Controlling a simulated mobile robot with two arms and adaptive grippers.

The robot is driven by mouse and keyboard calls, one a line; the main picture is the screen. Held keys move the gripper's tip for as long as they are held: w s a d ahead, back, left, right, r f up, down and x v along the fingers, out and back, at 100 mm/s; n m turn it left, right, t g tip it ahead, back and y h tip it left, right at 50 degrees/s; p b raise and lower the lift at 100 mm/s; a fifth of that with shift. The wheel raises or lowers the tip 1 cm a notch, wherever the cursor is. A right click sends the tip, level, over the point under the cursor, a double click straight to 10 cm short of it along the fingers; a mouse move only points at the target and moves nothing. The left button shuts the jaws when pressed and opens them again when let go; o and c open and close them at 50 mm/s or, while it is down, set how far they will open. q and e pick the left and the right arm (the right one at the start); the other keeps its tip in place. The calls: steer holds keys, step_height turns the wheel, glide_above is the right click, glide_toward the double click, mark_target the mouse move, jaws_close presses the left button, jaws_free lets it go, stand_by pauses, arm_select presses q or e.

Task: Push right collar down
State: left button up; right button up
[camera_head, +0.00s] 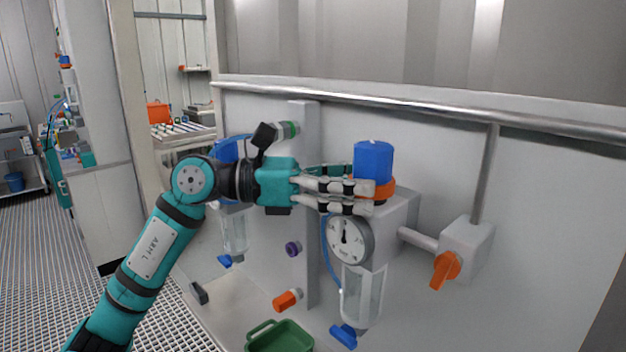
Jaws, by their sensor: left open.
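The right vessel has a blue cap (373,160) on top. An orange collar (387,189) sits just under the cap, on the grey head of the vessel. A round gauge (350,239) and a clear bowl (362,292) are below. My left gripper (367,197) reaches in from the left at collar height, its fingers pointing right. It is open, with its fingertips in front of the collar's left side, hiding part of it. I cannot tell whether they touch it. My right gripper is not in view.
A left vessel with a clear bowl (235,232) is partly hidden behind my arm. An orange handle (446,269) sits on a pipe block at right. A green bin (279,338) and an orange-and-white part (287,300) are below. A metal rail (420,105) runs above.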

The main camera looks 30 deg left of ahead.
arm_select(q)
steer(key=v, duration=0.9)
steer(key=shift+s+a, duration=0.15)
steer(key=shift+a, duration=0.05)
